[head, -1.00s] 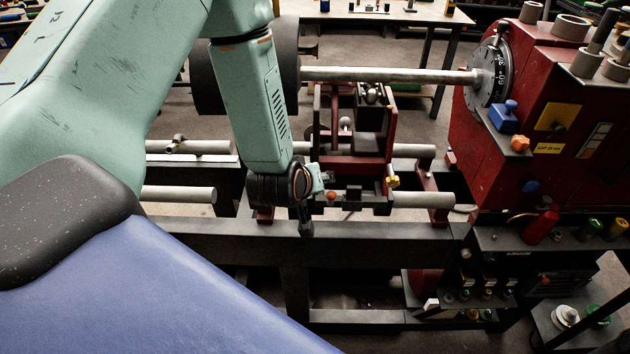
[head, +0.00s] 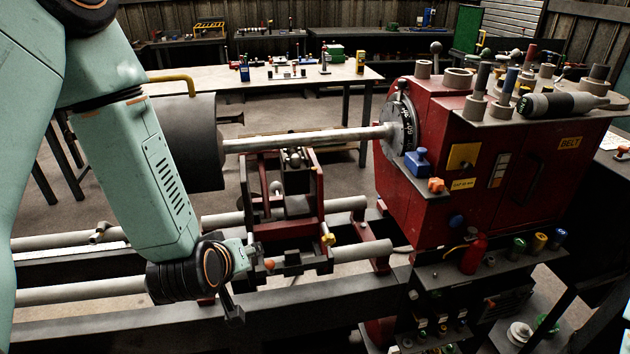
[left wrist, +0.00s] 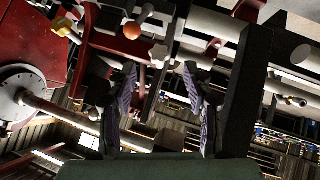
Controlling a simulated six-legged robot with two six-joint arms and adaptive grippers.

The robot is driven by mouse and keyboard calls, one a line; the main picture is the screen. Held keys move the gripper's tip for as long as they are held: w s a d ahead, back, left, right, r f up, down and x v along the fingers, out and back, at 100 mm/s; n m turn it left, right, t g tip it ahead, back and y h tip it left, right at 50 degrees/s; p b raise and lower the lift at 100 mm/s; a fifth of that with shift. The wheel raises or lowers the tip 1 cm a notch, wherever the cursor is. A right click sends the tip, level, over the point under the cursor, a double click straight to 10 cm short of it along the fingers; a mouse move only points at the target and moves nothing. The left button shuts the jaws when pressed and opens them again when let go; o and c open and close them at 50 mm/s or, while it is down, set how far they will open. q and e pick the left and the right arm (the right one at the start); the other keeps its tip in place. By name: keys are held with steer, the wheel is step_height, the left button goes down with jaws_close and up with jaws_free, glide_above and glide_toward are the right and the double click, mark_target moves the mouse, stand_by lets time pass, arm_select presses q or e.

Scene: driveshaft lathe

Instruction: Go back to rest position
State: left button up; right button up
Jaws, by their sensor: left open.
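My left arm comes in from the left in the head view, hanging over the front of the lathe. Its gripper (head: 232,304) points down beside the red carriage (head: 318,205), in front of the bed rails. In the left wrist view the two fingers of the left gripper (left wrist: 160,105) stand apart with nothing between them. The driveshaft (head: 310,139) lies level between the dark cylinder (head: 172,140) and the chuck (head: 397,124) of the red headstock (head: 480,160). It also shows in the left wrist view (left wrist: 65,114). My right gripper is not in view.
The bed rails (head: 80,290) run along the front. A blue knob (head: 417,161) and an orange knob (head: 436,185) sit on the headstock. A red bottle (head: 474,255) stands on the shelf below.

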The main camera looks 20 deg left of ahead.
arm_select(q)
steer(key=s+d+f+m+g+b, duration=0.2)
steer(key=s+f+g+b, duration=0.1)
steer(key=s+f, duration=0.5)
steer(key=s+d+f+m+g+h+b, duration=0.1)
steer(key=s+d+f+m+g+b, duration=0.1)
steer(key=s+f, duration=0.7)
steer(key=s+d+f+m+g+h+b, duration=0.1)
steer(key=s+d+f+m+g+b, duration=0.2)
steer(key=s+f, duration=0.6)
step_height(320, 180, down, 2)
steer(key=shift+s+f+m+g+b, duration=0.25)
steer(key=shift+g+b, duration=0.45)
steer(key=shift+b, duration=0.45)
steer(key=shift+w+r, duration=0.1)
